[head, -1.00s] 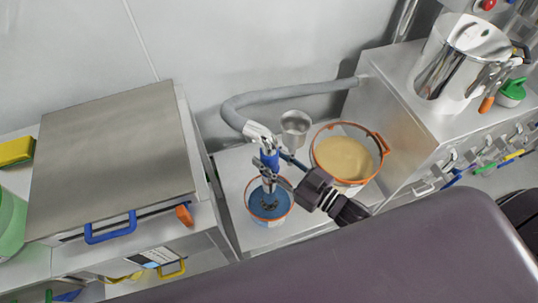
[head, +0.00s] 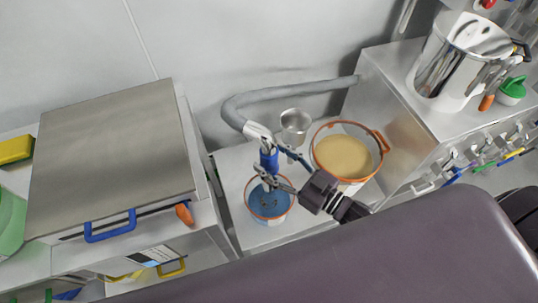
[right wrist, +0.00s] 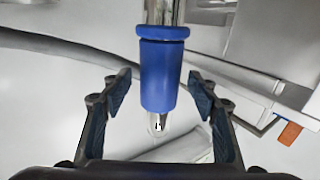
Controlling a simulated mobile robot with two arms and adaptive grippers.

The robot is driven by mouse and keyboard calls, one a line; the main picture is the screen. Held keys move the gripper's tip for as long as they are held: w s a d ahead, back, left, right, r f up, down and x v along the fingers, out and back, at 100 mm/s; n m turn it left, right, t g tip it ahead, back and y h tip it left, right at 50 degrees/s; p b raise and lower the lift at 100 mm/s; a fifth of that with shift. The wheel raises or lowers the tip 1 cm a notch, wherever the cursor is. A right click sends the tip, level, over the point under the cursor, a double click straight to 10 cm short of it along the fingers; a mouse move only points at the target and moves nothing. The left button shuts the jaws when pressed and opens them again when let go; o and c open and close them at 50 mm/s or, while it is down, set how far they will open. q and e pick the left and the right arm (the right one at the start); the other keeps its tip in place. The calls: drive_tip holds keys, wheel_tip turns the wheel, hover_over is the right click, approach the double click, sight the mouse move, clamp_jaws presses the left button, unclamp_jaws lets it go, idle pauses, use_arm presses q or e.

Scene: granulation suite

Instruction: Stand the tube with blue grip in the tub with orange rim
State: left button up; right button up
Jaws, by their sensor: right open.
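The tube with blue grip (head: 268,160) stands roughly upright at the end of the grey hose (head: 290,94). Its lower part comes down over the smaller tub with orange rim (head: 250,208), which holds blue liquid. How far its end reaches in is hidden by my fingers. A larger tub with orange rim (head: 318,170) holds tan material, behind and right of it. My right gripper (head: 274,182) is open at the tube. In the right wrist view its fingers flank the blue grip (right wrist: 160,75) with gaps on both sides. My left gripper is not in view.
A small steel cup (head: 295,122) stands behind the tubs. A steel-topped cabinet (head: 115,150) stands left and a steel bench (head: 400,125) with a large pot (head: 455,65) right. The tubs share a narrow, low white surface (head: 235,165) between them.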

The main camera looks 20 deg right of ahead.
drive_tip(key=v, duration=1)
drive_tip(key=shift+s+d, duration=0.15)
drive_tip(key=shift+s, duration=0.05)
drive_tip(key=s+d+f+m+g+h, duration=0.1)
drive_tip(key=s+d+f+g+h, duration=0.15)
drive_tip(key=f, duration=0.85)
drive_tip(key=s+d+f+m+g+h, duration=0.1)
drive_tip(key=s+d+f+m+h, duration=0.2)
drive_tip(key=f, duration=0.7)
drive_tip(key=s+d+f+g+h, duration=0.1)
drive_tip(key=d+f+g+h, duration=0.2)
drive_tip(key=f, duration=0.8)
drive_tip(key=s+a+f+g, duration=0.2)
drive_tip(key=s+f+g, duration=0.1)
drive_tip(key=s+f, duration=0.4)
drive_tip(key=s+a+f+g+h, duration=0.1)
drive_tip(key=s+f+g, duration=0.3)
drive_tip(key=s+f, duration=0.4)
drive_tip(key=s+a, duration=0.1)
drive_tip(key=s, duration=0.4)
drive_tip(key=shift+s+a, duration=0.35)
drive_tip(key=shift+a, duration=0.05)
